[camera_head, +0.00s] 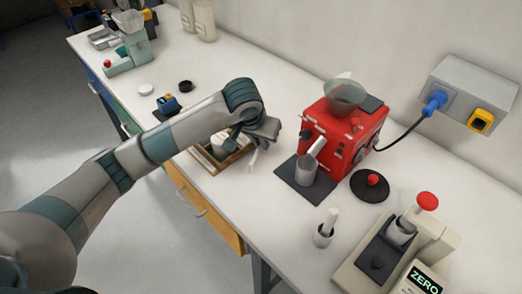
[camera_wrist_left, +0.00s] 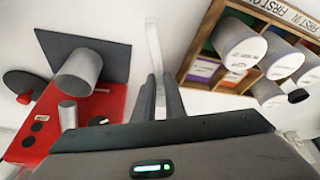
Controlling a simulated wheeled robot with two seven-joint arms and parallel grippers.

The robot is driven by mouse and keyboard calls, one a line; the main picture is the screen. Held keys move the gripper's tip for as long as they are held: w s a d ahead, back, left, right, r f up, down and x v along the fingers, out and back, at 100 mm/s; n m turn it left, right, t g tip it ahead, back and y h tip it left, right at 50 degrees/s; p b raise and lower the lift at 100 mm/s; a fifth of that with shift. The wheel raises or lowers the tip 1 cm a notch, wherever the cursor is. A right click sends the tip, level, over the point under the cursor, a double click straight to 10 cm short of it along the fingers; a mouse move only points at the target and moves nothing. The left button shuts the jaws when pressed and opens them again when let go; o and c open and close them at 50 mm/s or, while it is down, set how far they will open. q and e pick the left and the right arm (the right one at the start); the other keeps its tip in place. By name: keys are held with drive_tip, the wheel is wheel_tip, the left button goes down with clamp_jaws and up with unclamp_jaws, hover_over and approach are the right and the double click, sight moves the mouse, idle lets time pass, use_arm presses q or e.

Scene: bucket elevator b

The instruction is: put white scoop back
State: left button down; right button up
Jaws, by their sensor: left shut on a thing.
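My left gripper (camera_head: 257,141) is shut on the white scoop (camera_head: 253,160), which hangs below the fingers as a slim white piece in the head view. In the left wrist view the scoop (camera_wrist_left: 152,45) stands out between the two fingers, narrow and pale against the white counter. The gripper is above the counter, just right of a wooden tray (camera_head: 209,166). My right gripper is not in view.
The tray holds several white canisters (camera_wrist_left: 237,43). A red grinder (camera_head: 335,130) stands to the right, with a metal cup (camera_head: 306,171) on a dark mat (camera_head: 290,187). A small cup with a white handle (camera_head: 323,235) and a scale press (camera_head: 400,235) are nearer.

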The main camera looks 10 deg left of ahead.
sight(259, 148)
use_arm(q)
drive_tip(key=shift+s+f+p, duration=0.1)
drive_tip(key=shift+f+p, duration=0.65)
drive_tip(key=shift+f, duration=1.3)
drive_tip(key=shift+f, duration=0.2)
drive_tip(key=c, duration=1.8)
unclamp_jaws()
drive_tip(key=shift+r, duration=0.1)
